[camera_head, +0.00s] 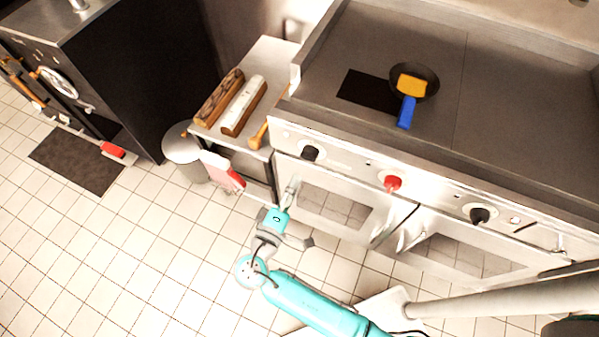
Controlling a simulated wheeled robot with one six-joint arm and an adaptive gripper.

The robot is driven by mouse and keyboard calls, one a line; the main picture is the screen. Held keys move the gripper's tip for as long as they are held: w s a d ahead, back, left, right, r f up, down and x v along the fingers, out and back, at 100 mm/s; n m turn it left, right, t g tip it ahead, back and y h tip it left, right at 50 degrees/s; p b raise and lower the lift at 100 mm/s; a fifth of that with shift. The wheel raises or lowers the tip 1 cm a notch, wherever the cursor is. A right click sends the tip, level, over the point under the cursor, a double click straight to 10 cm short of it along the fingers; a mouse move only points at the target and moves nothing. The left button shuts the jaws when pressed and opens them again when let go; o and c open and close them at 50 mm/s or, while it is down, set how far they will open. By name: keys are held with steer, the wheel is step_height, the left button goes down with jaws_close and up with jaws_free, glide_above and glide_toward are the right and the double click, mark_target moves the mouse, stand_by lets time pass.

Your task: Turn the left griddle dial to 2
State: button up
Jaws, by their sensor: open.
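The griddle (520,95) is a wide dark flat top on a steel range at the upper right. On its front panel, the left dial (310,153) is a black knob. A red knob (392,183) sits in the middle and another black knob (479,215) to the right. The dial markings are too small to read. My gripper (291,186) is open and empty, in front of the left oven door, below and slightly left of the left dial, apart from it in the picture. The fingers are small and partly blend with the steel behind.
A pan (414,78) with a yellow item and blue handle sits on the griddle. A side table (268,72) left of the range holds two long blocks and a wooden-handled tool. A bin (183,148) and red-white bag (222,171) stand near. Tiled floor (150,240) is clear at lower left.

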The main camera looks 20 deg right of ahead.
steer(key=shift+v, duration=1.1)
steer(key=shift+d, duration=0.1)
steer(key=s+d+f+n+g+y, duration=0.2)
steer(key=s+d+f+n+y, duration=0.1)
steer(key=s+d+f+y, duration=0.75)
steer(key=s+a+m+y, duration=0.2)
steer(key=s, duration=0.7)
steer(key=s+r+m+t, duration=0.2)
steer(key=s+r+m, duration=0.2)
steer(key=r, duration=0.4)
steer(key=s+r+m+t, duration=0.2)
steer(key=s+r+m, duration=0.2)
steer(key=r, duration=0.5)
steer(key=shift+v, duration=0.85)
steer(key=shift+a+r, duration=0.1)
